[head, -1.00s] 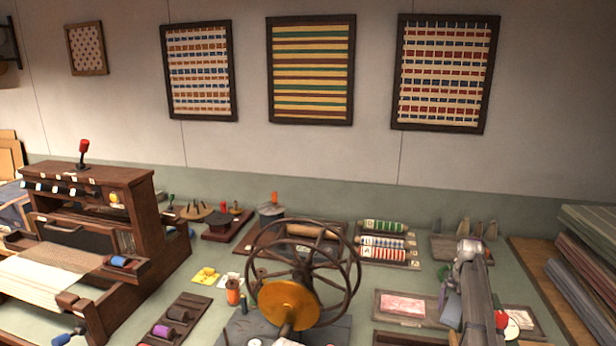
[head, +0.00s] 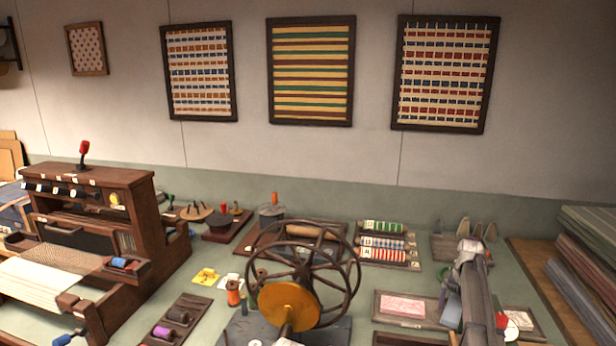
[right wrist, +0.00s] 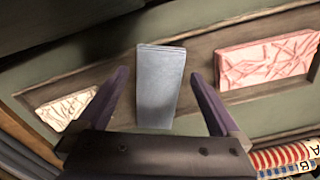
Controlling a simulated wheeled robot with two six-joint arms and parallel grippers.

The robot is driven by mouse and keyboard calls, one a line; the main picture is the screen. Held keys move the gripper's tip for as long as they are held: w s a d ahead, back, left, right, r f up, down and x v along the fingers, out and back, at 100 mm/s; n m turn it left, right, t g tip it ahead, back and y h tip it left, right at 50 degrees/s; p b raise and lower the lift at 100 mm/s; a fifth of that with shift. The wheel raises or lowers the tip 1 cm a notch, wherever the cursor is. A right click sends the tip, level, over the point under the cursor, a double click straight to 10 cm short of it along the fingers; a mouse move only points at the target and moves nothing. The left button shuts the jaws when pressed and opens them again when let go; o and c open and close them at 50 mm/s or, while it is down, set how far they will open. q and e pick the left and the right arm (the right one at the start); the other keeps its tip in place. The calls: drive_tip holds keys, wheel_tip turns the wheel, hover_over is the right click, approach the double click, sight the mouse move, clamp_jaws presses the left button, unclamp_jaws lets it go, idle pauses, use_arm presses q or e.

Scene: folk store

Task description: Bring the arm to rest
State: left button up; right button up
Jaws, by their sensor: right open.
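My right arm (head: 474,285) reaches in from the lower right of the head view over the table. My right gripper (right wrist: 158,73) shows in the right wrist view with its two dark purple fingers spread apart. A grey-blue block (right wrist: 160,88) shows between the fingers, with a gap on both sides. The block also shows in the head view (head: 452,313), just left of my arm. In the head view the arm hides most of the gripper. My left gripper is not in view.
A spoked wheel with a brass disc (head: 290,305) stands left of my arm. A pink patterned panel (head: 403,306) lies in a frame between them. A rack of coloured spools (head: 385,243) is behind. Stacked boards (head: 590,260) stand at the right. A wooden loom (head: 100,215) is at the left.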

wheel_tip(320, 180, up, 11)
drive_tip(key=p, duration=1)
wheel_tip(320, 180, down, 14)
drive_tip(key=b, duration=1.3)
drive_tip(key=shift+r, duration=0.25)
wheel_tip(320, 180, up, 11)
drive_tip(key=p, duration=1)
drive_tip(key=shift+s+a+f, duration=0.1)
drive_tip(key=shift+f, duration=0.05)
